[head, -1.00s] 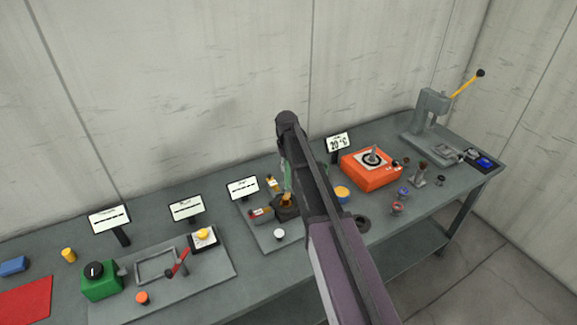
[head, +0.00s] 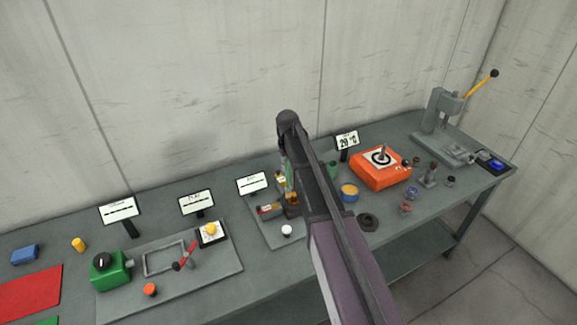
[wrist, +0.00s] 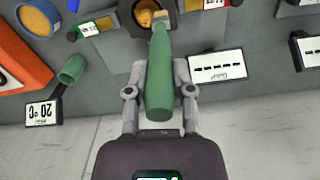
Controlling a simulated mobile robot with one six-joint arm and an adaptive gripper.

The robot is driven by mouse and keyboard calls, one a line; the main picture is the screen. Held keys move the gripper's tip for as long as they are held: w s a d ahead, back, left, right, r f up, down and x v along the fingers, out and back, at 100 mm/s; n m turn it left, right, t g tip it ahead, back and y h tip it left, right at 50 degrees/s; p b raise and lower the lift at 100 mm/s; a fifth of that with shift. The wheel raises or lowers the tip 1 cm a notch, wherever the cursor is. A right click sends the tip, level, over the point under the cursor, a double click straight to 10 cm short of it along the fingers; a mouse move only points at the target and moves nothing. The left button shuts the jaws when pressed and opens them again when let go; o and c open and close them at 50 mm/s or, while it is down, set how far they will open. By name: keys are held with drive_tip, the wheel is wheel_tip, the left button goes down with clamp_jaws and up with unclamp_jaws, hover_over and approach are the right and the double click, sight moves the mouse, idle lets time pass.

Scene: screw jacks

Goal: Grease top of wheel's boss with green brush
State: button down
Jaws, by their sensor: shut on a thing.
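My gripper (wrist: 160,75) is shut on the green brush (wrist: 160,95), whose green handle lies between the fingers in the wrist view. The brush end points at a dark round pot (wrist: 172,8) with amber contents (wrist: 147,14); I cannot tell whether the bristles touch them. In the head view the brush (head: 289,178) stands nearly upright above the pot, partly behind my arm. A dark wheel-like disc (head: 368,221) with a raised centre lies on the bench to the right of my arm. I cannot tell if its boss bears grease.
An orange unit (head: 378,171), a blue-sided tin with a yellow top (head: 349,192) and several small parts stand right of my arm. A grey press (head: 443,128) is at the far right. A green box (head: 110,270) and small displays stand left.

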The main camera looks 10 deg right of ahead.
drive_tip(key=shift+d, duration=0.1)
drive_tip(key=shift+w+d, duration=0.3)
drive_tip(key=shift+d, duration=0.65)
drive_tip(key=shift+w+d, duration=0.3)
drive_tip(key=shift+d, duration=0.6)
wheel_tip(320, 180, up, 6)
drive_tip(key=p, duration=0.6)
drive_tip(key=shift+r, duration=0.1)
wheel_tip(320, 180, up, 3)
drive_tip(key=p, duration=0.3)
idle(0.7)
